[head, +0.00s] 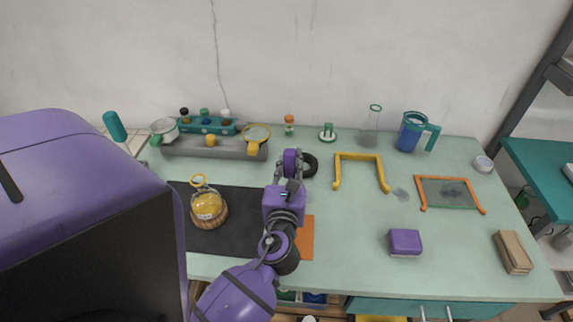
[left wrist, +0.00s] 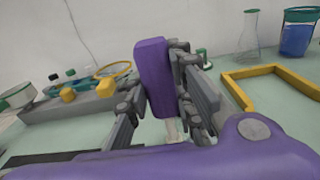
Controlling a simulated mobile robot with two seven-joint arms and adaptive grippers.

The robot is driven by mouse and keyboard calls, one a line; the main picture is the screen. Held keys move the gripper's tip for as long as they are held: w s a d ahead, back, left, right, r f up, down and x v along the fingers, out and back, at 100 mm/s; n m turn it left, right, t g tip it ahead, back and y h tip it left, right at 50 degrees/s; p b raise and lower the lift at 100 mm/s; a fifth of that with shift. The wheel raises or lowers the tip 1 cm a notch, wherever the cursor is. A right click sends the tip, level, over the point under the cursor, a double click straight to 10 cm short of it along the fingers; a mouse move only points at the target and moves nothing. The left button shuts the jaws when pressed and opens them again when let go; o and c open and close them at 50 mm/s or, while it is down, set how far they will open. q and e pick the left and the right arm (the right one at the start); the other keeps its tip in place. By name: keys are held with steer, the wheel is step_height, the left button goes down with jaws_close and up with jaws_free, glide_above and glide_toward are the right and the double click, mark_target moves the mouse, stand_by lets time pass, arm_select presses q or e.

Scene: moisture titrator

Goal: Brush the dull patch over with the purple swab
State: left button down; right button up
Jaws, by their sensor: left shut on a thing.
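My left gripper (head: 291,172) is shut on the purple swab (head: 289,160), above the table near its back middle. In the left wrist view the swab (left wrist: 153,75) stands nearly upright between the fingers (left wrist: 160,100), with a pale lower part showing beneath. Its lower end is partly hidden by the gripper. A small dull grey patch (head: 401,194) lies on the table, right of the yellow frame, apart from the swab. A darker smudge (head: 455,193) shows inside the orange-and-green frame. My right gripper is not in view.
The yellow frame (head: 383,174) stands between the swab and the grey patch. The orange-and-green frame (head: 421,190), a purple block (head: 405,242) and a brown block (head: 513,252) lie to the right. A flask (head: 369,136) and blue jug (head: 409,134) stand behind.

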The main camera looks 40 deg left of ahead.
arm_select(q)
steer(key=shift+w+d, duration=0.45)
steer(key=shift+d, duration=0.2)
steer(key=shift+w+d, duration=0.4)
steer(key=shift+d, duration=0.25)
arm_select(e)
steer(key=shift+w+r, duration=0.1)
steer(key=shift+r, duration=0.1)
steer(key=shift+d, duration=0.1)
arm_select(q)
steer(key=w+d, duration=0.2)
steer(key=d, duration=0.1)
steer(key=shift+d, duration=0.1)
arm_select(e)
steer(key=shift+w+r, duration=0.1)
arm_select(q)
step_height(320, 180, up, 7)
steer(key=p, duration=0.2)
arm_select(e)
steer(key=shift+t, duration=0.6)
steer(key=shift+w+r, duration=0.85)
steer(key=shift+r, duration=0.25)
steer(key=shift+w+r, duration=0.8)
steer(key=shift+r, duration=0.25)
